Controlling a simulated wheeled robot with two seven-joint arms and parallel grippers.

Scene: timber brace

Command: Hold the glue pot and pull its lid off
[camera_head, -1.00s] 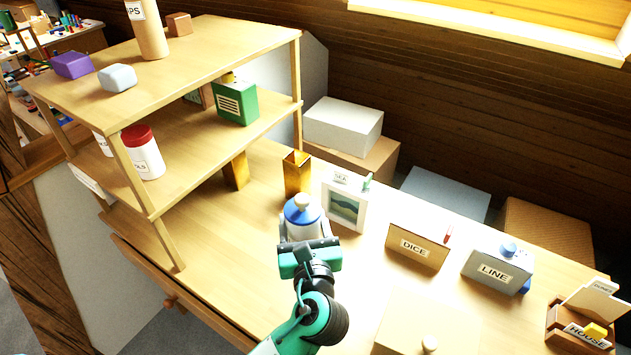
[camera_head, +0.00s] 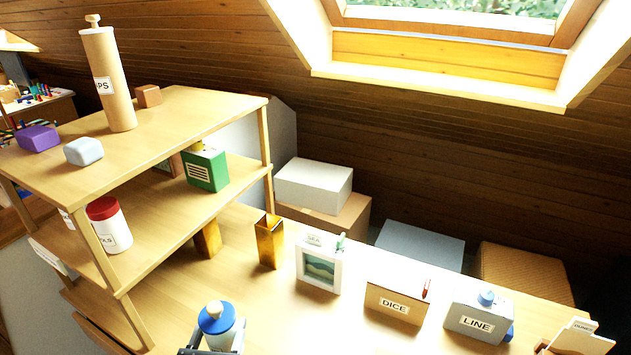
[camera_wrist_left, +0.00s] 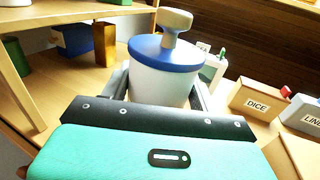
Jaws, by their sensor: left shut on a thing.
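The glue pot (camera_head: 222,336) is a white pot with a blue lid (camera_head: 217,318) and a pale knob on top. It stands upright low in the head view, with the lid on it. My left gripper (camera_head: 212,350) is shut on the pot's body; its dark fingers lie on either side of the white wall below the lid. The pot also shows in the left wrist view (camera_wrist_left: 160,84), its lid (camera_wrist_left: 165,52) and knob clear of the fingers. The pot's base is hidden. My right gripper is not in view.
A wooden shelf unit (camera_head: 190,110) stands left of the pot. The table between is clear.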

